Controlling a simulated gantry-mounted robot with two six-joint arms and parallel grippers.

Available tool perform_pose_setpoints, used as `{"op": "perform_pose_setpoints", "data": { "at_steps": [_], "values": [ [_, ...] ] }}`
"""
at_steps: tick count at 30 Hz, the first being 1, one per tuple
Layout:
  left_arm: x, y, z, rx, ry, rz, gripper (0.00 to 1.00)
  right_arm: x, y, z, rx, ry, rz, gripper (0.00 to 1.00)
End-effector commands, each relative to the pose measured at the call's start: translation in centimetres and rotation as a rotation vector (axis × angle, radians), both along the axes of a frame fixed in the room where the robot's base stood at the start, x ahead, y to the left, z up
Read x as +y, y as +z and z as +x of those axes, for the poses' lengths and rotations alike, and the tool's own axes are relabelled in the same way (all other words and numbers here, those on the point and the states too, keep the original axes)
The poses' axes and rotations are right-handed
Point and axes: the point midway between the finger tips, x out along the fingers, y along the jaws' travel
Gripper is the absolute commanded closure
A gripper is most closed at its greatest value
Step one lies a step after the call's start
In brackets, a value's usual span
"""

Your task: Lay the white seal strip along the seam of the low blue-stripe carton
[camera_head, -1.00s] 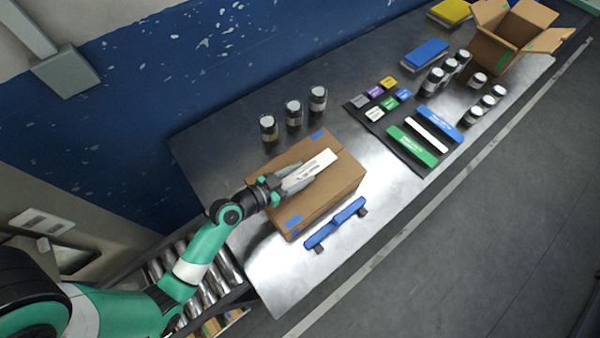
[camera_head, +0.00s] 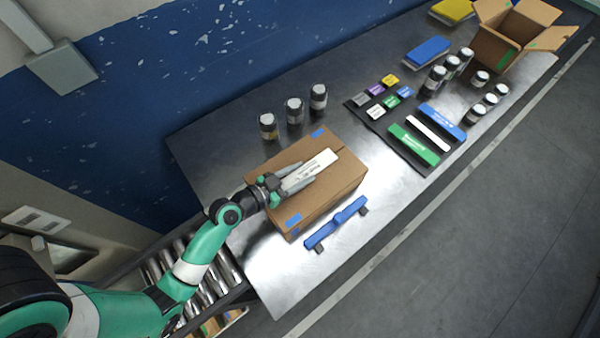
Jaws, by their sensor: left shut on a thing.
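The low carton (camera_head: 341,185) is a closed brown box with blue marks at two ends of its top. It lies on the metal table. The white seal strip (camera_head: 322,161) lies along the middle of the carton's top, in line with the blue marks. My left gripper (camera_head: 303,177) is shut on the strip, low over the carton top. Its fingers hide the near part of the strip and of the seam. I cannot tell whether the strip touches the carton along its whole length. My right gripper is not in view.
A blue bar on feet (camera_head: 335,224) stands right in front of the carton. Several jars (camera_head: 294,111) stand behind it. A black mat (camera_head: 398,147) to the right holds small blocks and green, white and blue strips. An open carton (camera_head: 510,33) stands at the far right.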

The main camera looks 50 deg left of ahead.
Motion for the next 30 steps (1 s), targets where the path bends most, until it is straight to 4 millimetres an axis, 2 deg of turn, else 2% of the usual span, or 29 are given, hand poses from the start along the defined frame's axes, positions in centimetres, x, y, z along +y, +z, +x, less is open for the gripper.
{"op": "perform_pose_setpoints", "data": {
  "at_steps": [2,3,8,15,19,30],
  "values": [
    [0.0,-0.2,0.0,0.000,0.000,0.000,0.98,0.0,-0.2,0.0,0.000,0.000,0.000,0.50],
    [0.0,-0.1,0.0,0.000,0.000,0.000,0.40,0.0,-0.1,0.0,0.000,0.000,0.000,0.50],
    [0.0,-0.1,0.0,0.000,0.000,0.000,0.12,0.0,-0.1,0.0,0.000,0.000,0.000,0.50],
    [0.0,-0.1,-0.1,0.000,0.000,0.000,0.12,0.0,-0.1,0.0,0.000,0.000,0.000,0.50],
    [0.1,0.2,-1.1,0.001,0.003,0.000,0.12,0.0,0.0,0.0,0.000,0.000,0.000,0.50],
    [0.3,2.6,-8.9,0.001,0.007,-0.001,0.12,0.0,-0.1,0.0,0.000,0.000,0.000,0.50]
  ]
}}
